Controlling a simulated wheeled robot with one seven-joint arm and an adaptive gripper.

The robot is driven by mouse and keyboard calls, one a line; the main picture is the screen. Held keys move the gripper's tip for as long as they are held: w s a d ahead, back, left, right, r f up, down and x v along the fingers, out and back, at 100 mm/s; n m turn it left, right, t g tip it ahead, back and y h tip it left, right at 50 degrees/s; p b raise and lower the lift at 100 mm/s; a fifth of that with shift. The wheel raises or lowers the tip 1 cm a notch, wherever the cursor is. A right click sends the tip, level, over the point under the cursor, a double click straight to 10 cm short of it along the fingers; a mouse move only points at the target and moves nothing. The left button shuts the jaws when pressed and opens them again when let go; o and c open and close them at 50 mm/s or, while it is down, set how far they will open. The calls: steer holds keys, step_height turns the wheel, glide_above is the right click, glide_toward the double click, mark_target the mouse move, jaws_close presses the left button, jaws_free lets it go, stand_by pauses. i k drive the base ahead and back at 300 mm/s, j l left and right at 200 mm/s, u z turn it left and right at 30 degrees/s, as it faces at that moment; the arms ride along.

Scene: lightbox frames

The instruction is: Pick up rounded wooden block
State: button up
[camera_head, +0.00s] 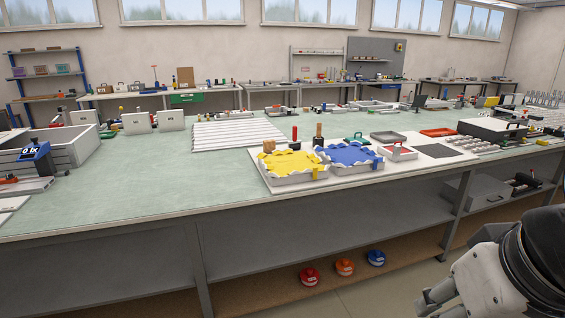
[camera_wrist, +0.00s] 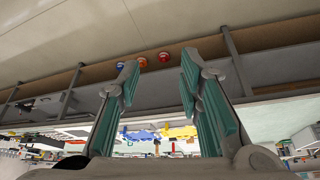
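A small tan, wood-coloured piece (camera_head: 269,145) stands on the workbench behind the left end of the yellow-lined tray. It looks like the rounded wooden block, but it is too small to tell its shape surely. My gripper (camera_head: 432,300) is at the lower right in the head view, in front of the bench and well away from that piece. In the wrist view my gripper (camera_wrist: 160,75) has its two green-padded fingers spread apart with nothing between them. The wrist view is upside down, and I cannot make out the block in it.
The yellow tray (camera_head: 270,181) and blue tray (camera_head: 372,168) sit on a white board, with a red-handled tool (camera_head: 295,137) and a dark-handled one (camera_head: 319,138) behind. The green benchtop (camera_head: 150,185) is clear at front left. Red, orange and blue round items (camera_head: 345,267) lie on the lower shelf.

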mark_target(270, 146)
steer(key=i, duration=1)
steer(key=i+l+u, duration=0.1)
steer(key=i, duration=0.9)
steer(key=i+l+u, duration=0.1)
steer(key=i+u, duration=0.15)
steer(key=i, duration=0.25)
steer(key=i+l+u, duration=0.25)
steer(key=i, duration=0.25)
